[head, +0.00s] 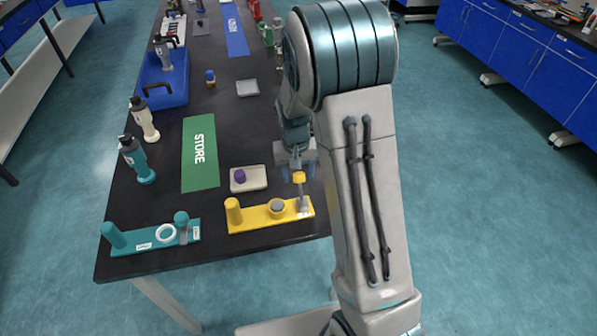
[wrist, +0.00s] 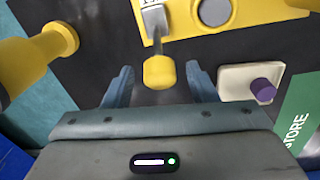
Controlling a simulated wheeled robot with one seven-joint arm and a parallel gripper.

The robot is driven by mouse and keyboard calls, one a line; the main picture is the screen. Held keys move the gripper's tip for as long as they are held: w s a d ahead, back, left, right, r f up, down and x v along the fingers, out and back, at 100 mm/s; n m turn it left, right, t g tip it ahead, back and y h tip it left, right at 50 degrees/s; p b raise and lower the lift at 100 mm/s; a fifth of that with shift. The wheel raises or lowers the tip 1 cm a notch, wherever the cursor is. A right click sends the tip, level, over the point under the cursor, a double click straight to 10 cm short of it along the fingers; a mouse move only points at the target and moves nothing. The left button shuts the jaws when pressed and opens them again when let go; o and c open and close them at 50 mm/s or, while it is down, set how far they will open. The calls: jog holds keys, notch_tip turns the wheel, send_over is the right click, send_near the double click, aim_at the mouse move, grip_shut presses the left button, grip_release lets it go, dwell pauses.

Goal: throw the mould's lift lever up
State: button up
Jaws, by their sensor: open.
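A yellow base plate (head: 258,218) sits near the table's front edge, with a grey disc (head: 277,207) and a yellow post (head: 232,210) on it. A metal lever (head: 302,196) with a yellow knob (head: 299,177) stands at its right end. The knob also shows in the wrist view (wrist: 160,72). My gripper (wrist: 161,85) is open, its two blue fingers on either side of the knob with gaps on both sides. The gripper is partly hidden by my arm in the head view (head: 297,172). How far the lever tilts is hard to tell.
A cream tray with a purple knob (head: 239,175) lies beside the base. A teal fixture (head: 152,240) stands to the left, with a green STORE mat (head: 200,160) behind. A flanged yellow part (wrist: 52,45) is close to my gripper at left in the wrist view.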

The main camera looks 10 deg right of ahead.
grip_shut()
